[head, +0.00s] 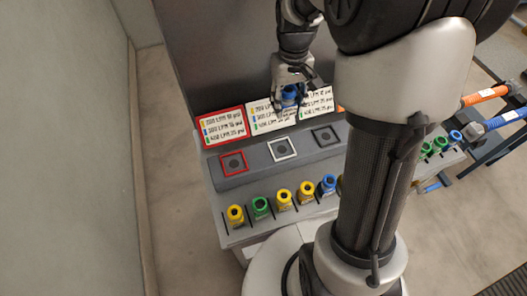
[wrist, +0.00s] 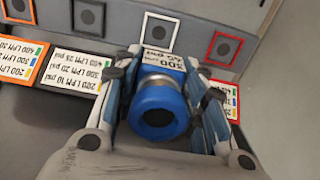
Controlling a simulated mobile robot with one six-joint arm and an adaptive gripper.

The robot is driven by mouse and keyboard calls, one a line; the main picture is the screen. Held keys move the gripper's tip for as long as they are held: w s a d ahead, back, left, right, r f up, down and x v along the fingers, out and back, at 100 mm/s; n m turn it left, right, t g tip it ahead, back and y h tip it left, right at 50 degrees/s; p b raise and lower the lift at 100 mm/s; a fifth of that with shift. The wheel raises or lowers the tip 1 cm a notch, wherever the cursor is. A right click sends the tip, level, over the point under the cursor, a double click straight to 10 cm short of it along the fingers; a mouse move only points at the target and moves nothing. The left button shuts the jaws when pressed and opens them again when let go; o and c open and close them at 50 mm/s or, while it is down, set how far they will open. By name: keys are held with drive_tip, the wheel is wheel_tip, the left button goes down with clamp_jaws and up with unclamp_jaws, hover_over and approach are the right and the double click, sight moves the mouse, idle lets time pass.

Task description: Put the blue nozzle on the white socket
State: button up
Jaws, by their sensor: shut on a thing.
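My gripper (head: 291,98) is shut on a blue nozzle (head: 290,94), in front of the sign boards and above the panel in the head view. In the wrist view the nozzle (wrist: 160,105) sits between both fingers, its dark round opening facing the camera and a white label on its far part. The white socket (head: 282,149), a white square frame around a dark hole, lies on the grey panel below the gripper. In the wrist view the white socket (wrist: 159,32) shows just beyond the nozzle, its lower part near the label. The nozzle is apart from the panel in the head view.
A red socket (head: 233,162) and a black socket (head: 324,136) flank the white one. Sign boards (head: 222,126) stand behind. A front rack holds several yellow, green and blue nozzles (head: 284,199). Hoses (head: 486,95) are at right. My arm hides part of the panel's right side.

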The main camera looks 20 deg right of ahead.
wheel_tip(320, 180, down, 20)
drive_tip(key=b, duration=0.5)
drive_tip(key=shift+d+b, duration=0.1)
drive_tip(key=shift+b, duration=0.3)
drive_tip(key=shift+r, duration=0.15)
drive_tip(key=o, duration=0.8)
drive_tip(key=shift+f, duration=0.2)
drive_tip(key=o, duration=0.4)
drive_tip(key=shift+o, duration=0.2)
wheel_tip(320, 180, up, 13)
drive_tip(key=p, duration=0.4)
drive_tip(key=s+a+r+t, duration=0.1)
drive_tip(key=s+a+r, duration=0.25)
drive_tip(key=r, duration=0.25)
drive_tip(key=s+a+r+t, duration=0.1)
drive_tip(key=s+a+r, duration=0.1)
drive_tip(key=s+r, duration=0.4)
drive_tip(key=s+a+r+t, duration=0.1)
drive_tip(key=s+r, duration=0.1)
drive_tip(key=s, duration=0.4)
drive_tip(key=s+a+r+t, duration=0.1)
drive_tip(key=s+a+r, duration=0.1)
drive_tip(key=s, duration=0.3)
drive_tip(key=shift+s+a+r+t, duration=0.3)
drive_tip(key=shift+s+r, duration=0.05)
drive_tip(key=shift+r, duration=0.15)
